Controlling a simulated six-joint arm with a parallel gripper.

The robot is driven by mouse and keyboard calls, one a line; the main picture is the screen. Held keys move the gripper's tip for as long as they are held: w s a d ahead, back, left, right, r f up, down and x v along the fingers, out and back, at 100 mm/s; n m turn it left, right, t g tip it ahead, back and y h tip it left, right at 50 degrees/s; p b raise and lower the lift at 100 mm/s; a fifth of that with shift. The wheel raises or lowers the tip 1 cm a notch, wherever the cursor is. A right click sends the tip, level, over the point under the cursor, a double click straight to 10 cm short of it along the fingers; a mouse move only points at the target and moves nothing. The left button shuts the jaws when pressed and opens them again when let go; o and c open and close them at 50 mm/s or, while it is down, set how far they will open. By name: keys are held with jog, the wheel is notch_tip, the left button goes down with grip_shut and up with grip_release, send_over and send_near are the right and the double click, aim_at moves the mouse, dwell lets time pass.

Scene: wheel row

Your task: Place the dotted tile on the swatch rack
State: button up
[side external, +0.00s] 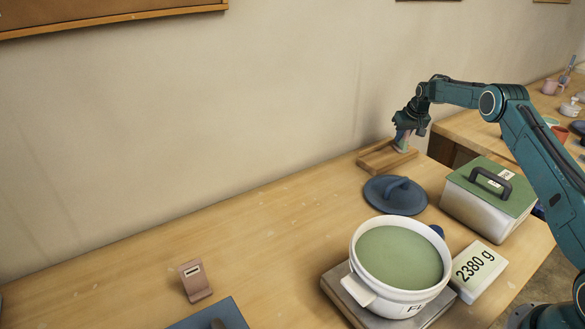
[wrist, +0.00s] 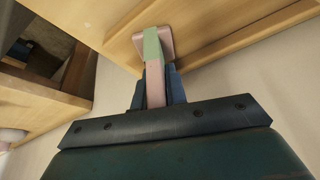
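The wooden swatch rack (side external: 376,164) lies near the wall at the back of the bench, and part of it shows in the wrist view (wrist: 225,52). My gripper (side external: 404,132) is over the rack's right part, pointing down. In the wrist view, its blue fingers (wrist: 157,88) are shut on both sides of a pink and green tile (wrist: 155,82), seen edge-on. The tile's pink foot (wrist: 167,44) is at or just above the rack's wood; I cannot tell if they touch. No dots show on the tile from here, as its face is mostly hidden.
A blue lid (side external: 385,202) lies in front of the rack. A lidded box (side external: 478,213) stands to its right. A brown tile (side external: 199,284) stands at front left; the bench's left-middle is clear.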

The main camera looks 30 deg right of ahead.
jog(key=o, duration=0.3)
jog(key=shift+o, duration=0.2)
jog(key=shift+r, duration=0.2)
jog(key=shift+s+a+r, duration=0.1)
jog(key=shift+s+r, duration=0.1)
jog(key=shift+r, duration=0.5)
jog(key=v, duration=1)
jog(key=shift+s+r, duration=0.2)
jog(key=shift+a, duration=0.1)
